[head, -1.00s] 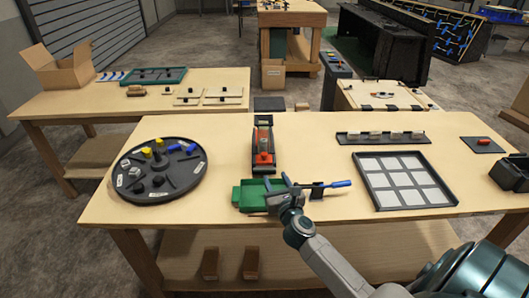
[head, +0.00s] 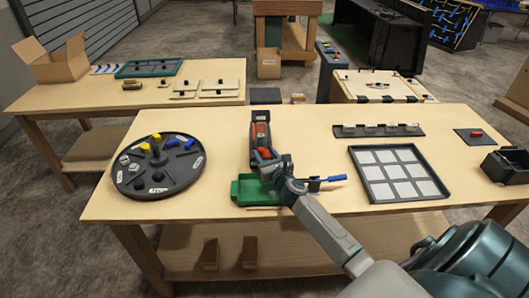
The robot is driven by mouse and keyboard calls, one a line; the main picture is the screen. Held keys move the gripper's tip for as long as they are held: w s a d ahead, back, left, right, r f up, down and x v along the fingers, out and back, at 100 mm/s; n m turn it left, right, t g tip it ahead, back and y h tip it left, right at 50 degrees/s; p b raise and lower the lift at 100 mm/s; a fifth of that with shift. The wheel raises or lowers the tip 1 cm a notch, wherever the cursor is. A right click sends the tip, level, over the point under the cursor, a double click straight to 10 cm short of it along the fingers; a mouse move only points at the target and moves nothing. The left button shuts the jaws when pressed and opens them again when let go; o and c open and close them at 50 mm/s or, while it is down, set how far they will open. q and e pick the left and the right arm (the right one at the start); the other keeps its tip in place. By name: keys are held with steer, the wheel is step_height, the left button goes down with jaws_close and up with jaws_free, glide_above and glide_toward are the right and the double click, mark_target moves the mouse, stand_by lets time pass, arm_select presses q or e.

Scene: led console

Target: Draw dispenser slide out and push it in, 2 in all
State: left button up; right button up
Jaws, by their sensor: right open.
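The dispenser (head: 257,129) stands upright near the middle of the table, a dark body with an orange-red front. A green tray (head: 246,190) lies in front of the dispenser, partly under my right arm. My left gripper is not in view.
A round dark tray (head: 129,181) with yellow and blue pieces lies to the left. A framed panel of pale squares (head: 375,190) and a dark rack (head: 350,131) lie to the right. A blue-handled tool (head: 333,179) rests beside my arm. A black bin (head: 490,168) stands far right.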

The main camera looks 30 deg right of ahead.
steer(key=shift+w, duration=0.35)
steer(key=shift+c, duration=0.4)
jaws_close()
steer(key=s+a, duration=0.2)
steer(key=s, duration=0.1)
steer(key=s+a+p, duration=0.1)
steer(key=s, duration=0.2)
steer(key=s+a, duration=0.2)
steer(key=s, duration=0.1)
steer(key=shift+s+a, duration=0.25)
steer(key=shift+a, duration=0.1)
steer(key=shift+f, duration=0.15)
steer(key=shift+c, duration=1.5)
jaws_free()
steer(key=o, duration=0.3)
steer(key=shift+o, duration=0.4)
steer(key=shift+s, duration=0.1)
steer(key=shift+a+r, duration=0.1)
steer(key=shift+r, duration=0.1)
